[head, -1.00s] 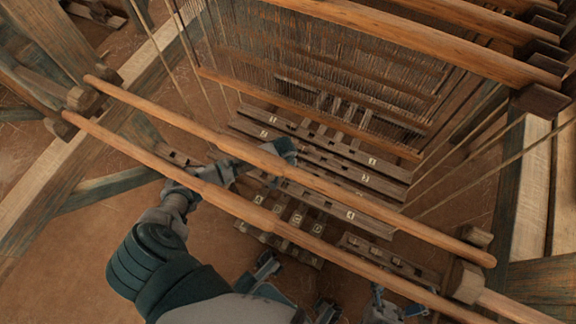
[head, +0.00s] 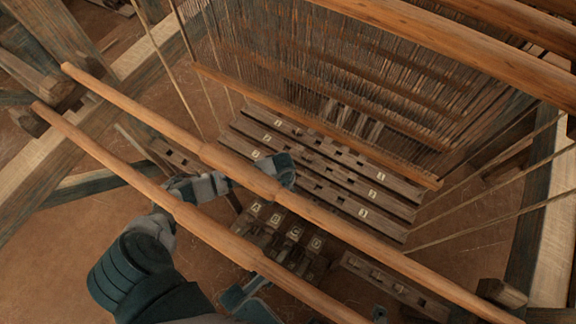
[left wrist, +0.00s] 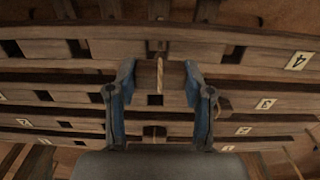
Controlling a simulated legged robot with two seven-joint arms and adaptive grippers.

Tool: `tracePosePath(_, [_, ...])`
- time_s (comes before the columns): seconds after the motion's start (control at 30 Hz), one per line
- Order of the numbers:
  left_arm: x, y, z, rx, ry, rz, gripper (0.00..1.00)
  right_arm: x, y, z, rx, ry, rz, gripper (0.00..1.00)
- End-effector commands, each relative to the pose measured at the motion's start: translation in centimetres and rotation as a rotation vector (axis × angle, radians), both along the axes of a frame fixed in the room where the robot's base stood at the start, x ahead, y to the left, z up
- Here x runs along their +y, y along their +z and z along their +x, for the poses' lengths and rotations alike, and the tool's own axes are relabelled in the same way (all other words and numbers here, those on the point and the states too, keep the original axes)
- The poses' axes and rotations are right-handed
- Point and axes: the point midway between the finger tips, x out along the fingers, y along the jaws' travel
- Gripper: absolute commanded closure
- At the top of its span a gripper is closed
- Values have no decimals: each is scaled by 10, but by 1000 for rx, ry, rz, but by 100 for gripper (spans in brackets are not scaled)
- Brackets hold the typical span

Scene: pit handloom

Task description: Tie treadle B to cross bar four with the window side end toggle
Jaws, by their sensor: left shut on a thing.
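Cross bar four (head: 364,213) is the nearest of the parallel slotted dark bars, and its "4" plate shows at the upper right of the left wrist view (left wrist: 299,61). My left gripper (head: 288,172) is above the bars, reaching under the front rails. In the left wrist view its blue fingers (left wrist: 160,84) are shut on a small brown wooden toggle (left wrist: 147,76) with a pale cord down its middle. The toggle appears in front of the bar; contact cannot be told. The lettered treadles (head: 295,232) lie just below; treadle B (head: 274,219) is second from left.
Two long round wooden rails (head: 165,128) cross above my left forearm. Heddle threads and a shaft bar (head: 310,120) stand behind the cross bars. Slanting cords (head: 490,180) run at the right.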

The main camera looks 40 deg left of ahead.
Motion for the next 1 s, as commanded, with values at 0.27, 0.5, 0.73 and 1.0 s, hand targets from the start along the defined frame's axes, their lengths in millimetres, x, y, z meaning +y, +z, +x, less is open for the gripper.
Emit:
tracePosePath(0.27, [-3,-21,0,1,0,1,75,-3,-4,6,-1,-1,1,12])
tracePosePath(0.5, [-1,-31,0,-1,0,-2,75,1,-5,8,-4,-1,-3,12])
tracePosePath(0.73, [-1,-33,1,-1,-1,-2,75,1,-4,9,-4,-1,-3,12])
tracePosePath(1.0, [-2,-32,1,-2,-1,0,75,-1,-5,9,-4,0,-1,12])
